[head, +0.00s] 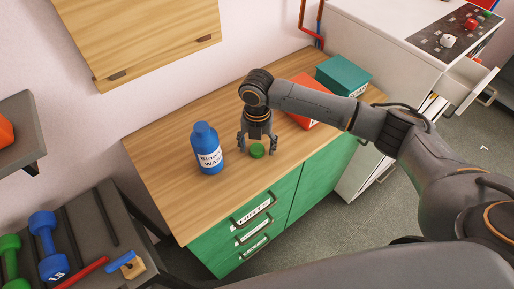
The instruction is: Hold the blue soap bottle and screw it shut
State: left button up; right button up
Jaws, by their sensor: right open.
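The blue soap bottle (207,148) with a white label stands upright on the wooden top of the green cabinet. A small green cap (257,151) lies on the wooden top to the right of the bottle, apart from it. My right gripper (257,149) points down over the cap, with its open fingers on either side of it. I cannot tell whether the fingers touch the cap. The gripper is close to the bottle's right side but apart from it. My left gripper is not in view.
A red box (308,98) and a teal box (343,73) stand at the back right of the wooden top (160,150). A wall cabinet (140,35) hangs above. A rack with dumbbells (45,235) stands at the lower left. The top left of the bottle is clear.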

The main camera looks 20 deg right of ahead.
jog(key=shift+c, duration=0.4)
jog(key=c, duration=0.7)
jog(key=shift+r, duration=0.1)
jog(key=shift+r+b, duration=0.35)
jog(key=shift+r, duration=0.2)
jog(key=s+a+r+b, duration=0.1)
jog(key=s+a+r, duration=0.2)
jog(key=r, duration=0.1)
jog(key=s+a+r, duration=0.3)
jog(key=s+r, duration=0.1)
jog(key=s+a+r+b, duration=0.1)
jog(key=s+a+r, duration=0.2)
jog(key=shift+s+r+b, duration=0.35)
jog(key=shift+r, duration=0.05)
